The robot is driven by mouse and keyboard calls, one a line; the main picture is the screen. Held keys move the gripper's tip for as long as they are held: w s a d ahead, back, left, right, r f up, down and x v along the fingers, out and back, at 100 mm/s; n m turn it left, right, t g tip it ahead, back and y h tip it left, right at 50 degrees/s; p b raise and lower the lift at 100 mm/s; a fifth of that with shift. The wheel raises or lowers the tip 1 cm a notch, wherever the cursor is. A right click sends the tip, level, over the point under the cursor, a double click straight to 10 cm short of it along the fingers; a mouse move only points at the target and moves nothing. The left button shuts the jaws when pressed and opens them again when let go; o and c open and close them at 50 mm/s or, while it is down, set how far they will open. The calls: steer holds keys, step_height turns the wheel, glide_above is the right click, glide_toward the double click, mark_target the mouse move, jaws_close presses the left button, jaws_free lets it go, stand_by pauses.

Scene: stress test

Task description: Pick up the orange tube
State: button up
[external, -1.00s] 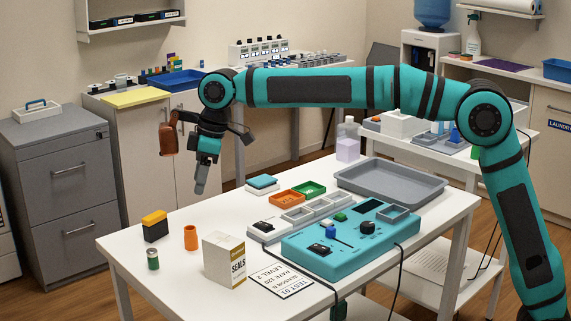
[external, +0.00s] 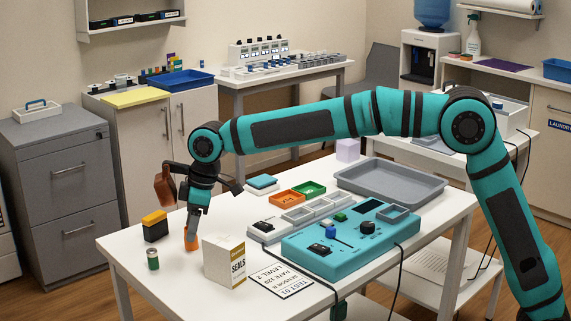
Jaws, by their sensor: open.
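The orange tube (external: 191,242) stands upright on the white table (external: 170,276), between the black and yellow block and the seals box. My gripper (external: 192,236) points down at the tube, with its fingertips at the tube's upper part. The fingers cover much of the tube from this side. The gripper is open, and I cannot tell whether a finger touches the tube.
A black and yellow block (external: 155,226) and a small green can (external: 152,259) stand left of the tube. A white seals box (external: 224,261) stands close on its right. A teal device (external: 345,240) and a grey tray (external: 392,192) lie farther right.

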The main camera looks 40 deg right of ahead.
steer(key=x, duration=0.2)
steer(key=shift+f, duration=0.4)
steer(key=c, duration=1)
steer(key=shift+c, duration=0.2)
